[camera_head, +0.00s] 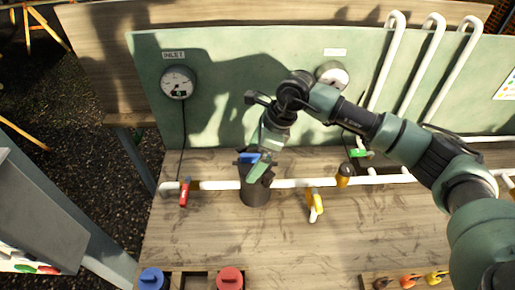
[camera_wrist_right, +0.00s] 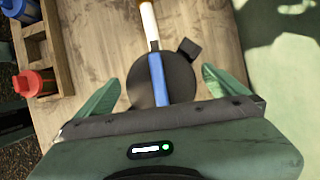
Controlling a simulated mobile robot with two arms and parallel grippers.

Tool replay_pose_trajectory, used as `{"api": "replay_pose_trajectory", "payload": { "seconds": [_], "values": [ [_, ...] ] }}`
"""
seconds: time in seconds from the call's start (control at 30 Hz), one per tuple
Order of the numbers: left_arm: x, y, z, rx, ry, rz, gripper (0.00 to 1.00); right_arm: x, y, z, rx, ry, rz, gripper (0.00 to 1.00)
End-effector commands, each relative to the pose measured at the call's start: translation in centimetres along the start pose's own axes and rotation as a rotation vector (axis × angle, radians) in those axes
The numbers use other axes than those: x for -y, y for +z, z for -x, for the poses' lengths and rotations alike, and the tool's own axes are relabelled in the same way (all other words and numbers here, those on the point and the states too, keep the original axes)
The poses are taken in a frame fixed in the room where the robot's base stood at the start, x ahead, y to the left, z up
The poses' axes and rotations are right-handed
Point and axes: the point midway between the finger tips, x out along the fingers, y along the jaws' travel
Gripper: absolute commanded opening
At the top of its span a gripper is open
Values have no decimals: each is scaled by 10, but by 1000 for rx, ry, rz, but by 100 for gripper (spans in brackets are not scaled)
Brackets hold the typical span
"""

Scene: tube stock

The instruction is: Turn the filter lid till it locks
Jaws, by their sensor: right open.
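The filter (camera_head: 255,192) is a dark cylinder standing in the white pipe line on the wooden bench. Its lid is a round dark disc with a raised blue bar (camera_head: 247,157) across the top; the lid (camera_wrist_right: 181,82) and its bar (camera_wrist_right: 157,80) show in the right wrist view. My right gripper (camera_head: 259,166) reaches down over the lid. In the wrist view my right gripper (camera_wrist_right: 161,78) is open, with one green finger on each side of the lid, and the bar runs between them. It partly hides the lid in the head view. My left gripper is out of view.
A red valve handle (camera_head: 184,193) is left of the filter and a yellow one (camera_head: 315,205) right. A green upright panel (camera_head: 225,85) with an inlet gauge (camera_head: 178,83) stands behind. Blue (camera_head: 151,279) and red (camera_head: 230,279) canisters sit at the front edge. Bench in front of the filter is clear.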

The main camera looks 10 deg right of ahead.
Motion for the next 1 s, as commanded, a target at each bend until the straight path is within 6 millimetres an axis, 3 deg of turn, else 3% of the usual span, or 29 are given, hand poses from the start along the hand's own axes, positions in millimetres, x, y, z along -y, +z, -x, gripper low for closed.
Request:
{"api": "replay_pose_trajectory", "payload": {
  "seconds": [0.17,0.4,0.57,0.8,1.0],
  "values": [
    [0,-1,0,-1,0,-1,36,0,0,0,0,0,1,100],
    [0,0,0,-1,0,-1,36,0,0,0,0,0,1,43],
    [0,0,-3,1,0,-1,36,-1,0,-1,-1,-28,-64,43],
    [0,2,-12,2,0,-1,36,-1,0,-2,1,-135,-321,43],
    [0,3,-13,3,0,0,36,0,0,0,2,-162,-389,43]
  ]
}}
